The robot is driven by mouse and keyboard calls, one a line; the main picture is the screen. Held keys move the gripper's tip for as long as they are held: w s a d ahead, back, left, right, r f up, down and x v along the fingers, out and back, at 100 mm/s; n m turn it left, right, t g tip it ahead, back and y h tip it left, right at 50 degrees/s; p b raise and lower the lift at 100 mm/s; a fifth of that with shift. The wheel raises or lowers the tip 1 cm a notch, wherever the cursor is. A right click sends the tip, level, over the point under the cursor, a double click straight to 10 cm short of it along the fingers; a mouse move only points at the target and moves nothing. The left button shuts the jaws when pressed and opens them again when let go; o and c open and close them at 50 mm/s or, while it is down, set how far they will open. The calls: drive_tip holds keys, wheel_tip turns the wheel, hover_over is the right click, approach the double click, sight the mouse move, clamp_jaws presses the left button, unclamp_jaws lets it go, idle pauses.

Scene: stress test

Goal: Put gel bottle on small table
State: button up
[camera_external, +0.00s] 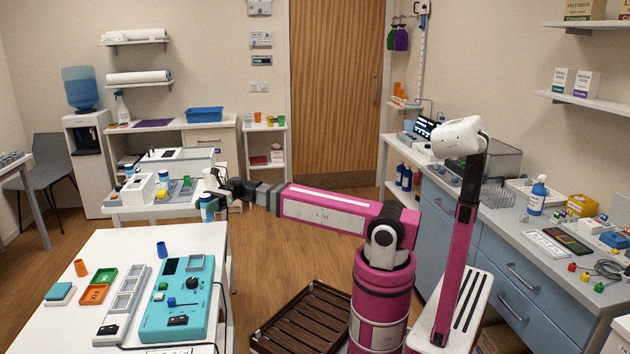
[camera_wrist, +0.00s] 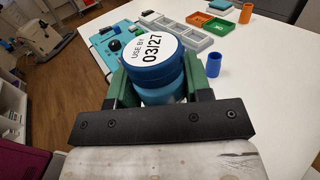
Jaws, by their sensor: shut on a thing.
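My gripper (camera_external: 213,188) is shut on a blue-capped bottle (camera_external: 207,208), likely the gel bottle. In the wrist view the green fingers of my gripper (camera_wrist: 165,88) sit on both sides of the bottle (camera_wrist: 158,62), whose round lid reads "USE BY 03/27". The lid and fingers hide most of its body. The bottle is beyond the far right corner of the white front table (camera_external: 190,243); I cannot tell its height. A small white stand (camera_external: 282,129) with coloured cups stands by the door. The pictures do not settle which one is the small table.
The front table bears a teal device (camera_external: 180,300), a grey tray (camera_external: 124,300), green and orange trays (camera_external: 94,294) and a blue cup (camera_external: 162,249). Another white table (camera_external: 130,212) with equipment stands behind my gripper. A brown slatted crate (camera_external: 300,325) lies on the floor. A pump bottle (camera_external: 537,198) stands on the right counter.

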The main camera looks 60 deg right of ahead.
drive_tip(key=w+d+f+m+t+h, duration=0.1)
drive_tip(key=w+d+f+m+t, duration=0.2)
drive_tip(key=d+f, duration=0.3)
drive_tip(key=w+d+f+m+t+h, duration=0.1)
drive_tip(key=d+f+t, duration=0.5)
drive_tip(key=d, duration=0.9)
drive_tip(key=w+d+f+m+t+h, duration=0.1)
drive_tip(key=w+d+f+m+t, duration=0.3)
drive_tip(key=d, duration=0.7)
wheel_tip(320, 180, down, 2)
drive_tip(key=shift+w+f+m, duration=0.1)
drive_tip(key=shift+w+m, duration=0.25)
drive_tip(key=shift+m, duration=0.15)
